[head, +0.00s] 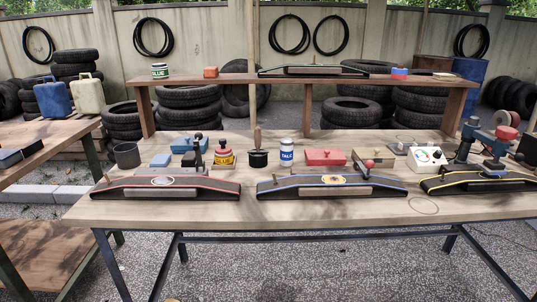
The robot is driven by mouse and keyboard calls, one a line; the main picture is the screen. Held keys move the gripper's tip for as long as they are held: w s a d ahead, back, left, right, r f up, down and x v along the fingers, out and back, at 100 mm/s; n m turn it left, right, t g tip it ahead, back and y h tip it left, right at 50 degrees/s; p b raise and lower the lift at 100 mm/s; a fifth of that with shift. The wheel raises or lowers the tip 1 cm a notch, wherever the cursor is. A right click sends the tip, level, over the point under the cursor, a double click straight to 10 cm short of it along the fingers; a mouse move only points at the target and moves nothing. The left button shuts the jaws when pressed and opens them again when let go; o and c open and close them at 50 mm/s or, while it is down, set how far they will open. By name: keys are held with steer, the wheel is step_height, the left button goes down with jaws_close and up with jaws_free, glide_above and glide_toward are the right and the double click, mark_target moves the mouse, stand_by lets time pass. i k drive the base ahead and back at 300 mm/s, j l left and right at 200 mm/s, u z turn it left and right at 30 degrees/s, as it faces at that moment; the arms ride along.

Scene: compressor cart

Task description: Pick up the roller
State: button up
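No gripper or arm of mine shows clearly in the head view. I cannot pick out a roller with certainty. A red-knobbed item (369,164) stands near the right end of that piece. Another small item (106,178) sits by the left end of the red-trimmed black curved piece (110,190). A dark pot (258,159) with an upright brown handle stands behind, between the two pieces.
The wooden workbench (250,213) has a clear front strip. Behind stand a grey cup (127,155), a TALC can (287,152), a red box (325,157) and a white gauge box (427,158). A raised shelf (225,79) spans the back.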

mark_target(257, 132)
steer(key=i+j+z, duration=0.35)
steer(key=j+z, duration=0.2)
steer(key=i, duration=0.9)
